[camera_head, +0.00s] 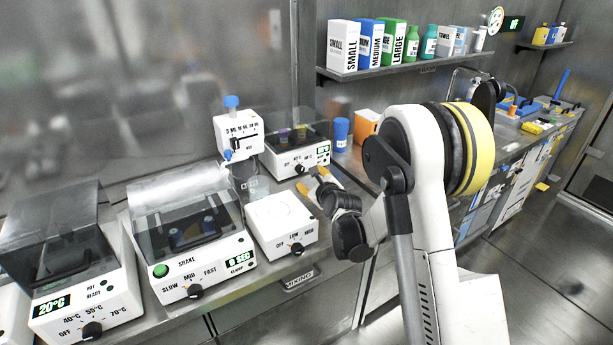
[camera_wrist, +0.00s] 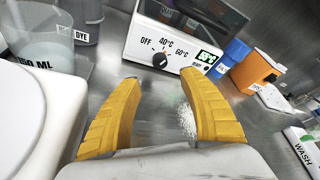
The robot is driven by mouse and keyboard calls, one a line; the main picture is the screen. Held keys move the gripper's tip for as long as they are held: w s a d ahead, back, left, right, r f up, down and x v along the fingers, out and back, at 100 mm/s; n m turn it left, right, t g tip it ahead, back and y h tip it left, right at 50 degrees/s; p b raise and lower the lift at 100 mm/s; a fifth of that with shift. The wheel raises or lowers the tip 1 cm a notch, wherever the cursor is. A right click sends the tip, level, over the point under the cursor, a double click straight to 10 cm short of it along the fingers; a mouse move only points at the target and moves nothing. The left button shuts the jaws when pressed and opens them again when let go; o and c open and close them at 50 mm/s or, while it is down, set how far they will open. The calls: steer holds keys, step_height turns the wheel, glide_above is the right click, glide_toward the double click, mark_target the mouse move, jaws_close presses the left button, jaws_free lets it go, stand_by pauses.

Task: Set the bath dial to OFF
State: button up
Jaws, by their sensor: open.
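A white unit (camera_wrist: 195,25) with a dark glassy front stands ahead of my gripper in the wrist view. Its black dial (camera_wrist: 161,60) sits on a panel marked OFF, 40°C and 60°C; its pointer seems to face up towards 40°C. A small lit display (camera_wrist: 206,57) is right of the dial. In the head view this unit (camera_head: 310,159) is at the back of the bench under a clear cover. No label reading "bath" is legible. My gripper (camera_wrist: 160,80) is open and empty, its yellow fingers either side of the dial in the picture, apart from it.
Another heated unit (camera_head: 84,307) with a dial and 20°C display is far left, beside a shaker (camera_head: 196,268). A white OFF/LOW/HIGH box (camera_head: 280,218) is left of my gripper. A blue container (camera_wrist: 236,52) and orange box (camera_wrist: 255,72) stand right of the dial unit.

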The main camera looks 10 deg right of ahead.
mark_target(301, 170)
steer(key=shift+s, duration=0.25)
steer(key=w+d+r+m+y+p, duration=0.1)
steer(key=p, duration=0.3)
steer(key=shift+d+m+g, duration=0.1)
steer(key=shift+m+g, duration=0.3)
steer(key=shift+w+d+m+p, duration=0.2)
steer(key=shift+m+p, duration=0.2)
steer(key=shift+p, duration=0.45)
steer(key=shift+w+f+y, duration=0.1)
steer(key=shift+w+y, duration=0.05)
steer(key=shift+y, duration=0.25)
steer(key=b+x, duration=0.1)
steer(key=x, duration=0.2)
steer(key=b+x, duration=0.1)
steer(key=x, duration=0.2)
steer(key=b+x, duration=0.1)
steer(key=x, duration=0.2)
steer(key=shift+w+a+f, duration=0.15)
steer(key=shift+a+f, duration=0.05)
steer(key=shift+f, duration=0.35)
steer(key=shift+w+a+f, duration=0.1)
steer(key=shift+w, duration=0.45)
